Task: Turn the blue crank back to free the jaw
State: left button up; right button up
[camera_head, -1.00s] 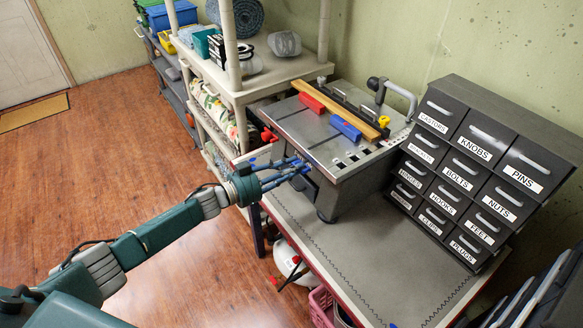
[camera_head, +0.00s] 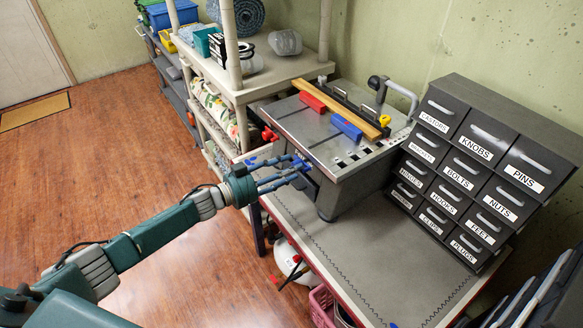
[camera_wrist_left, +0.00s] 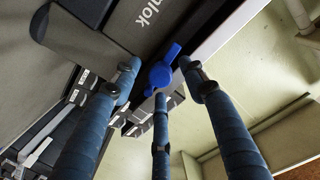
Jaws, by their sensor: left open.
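The blue crank (camera_wrist_left: 162,70) shows in the left wrist view as a knob with two short wings, on the side of a grey machine (camera_head: 318,137) on the bench. My left gripper (camera_head: 296,173) is open at the machine's near left side. In the left wrist view its three blue fingers (camera_wrist_left: 160,82) spread around the crank, with the fingertips close to it. I cannot tell whether any finger touches it. In the head view the fingers mostly hide the crank. I cannot make out the jaw for certain. My right gripper is out of view.
A red block (camera_head: 312,102), a blue block (camera_head: 346,127) and a wooden strip (camera_head: 350,112) lie on the machine's top. A labelled drawer cabinet (camera_head: 478,170) stands to the right. A beige shelf (camera_head: 262,82) stands behind.

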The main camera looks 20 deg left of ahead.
pick_arm(q)
jog(key=v, duration=1)
jog(key=shift+s+a, duration=0.2)
jog(key=shift+a, duration=0.15)
jog(key=shift+f, duration=0.1)
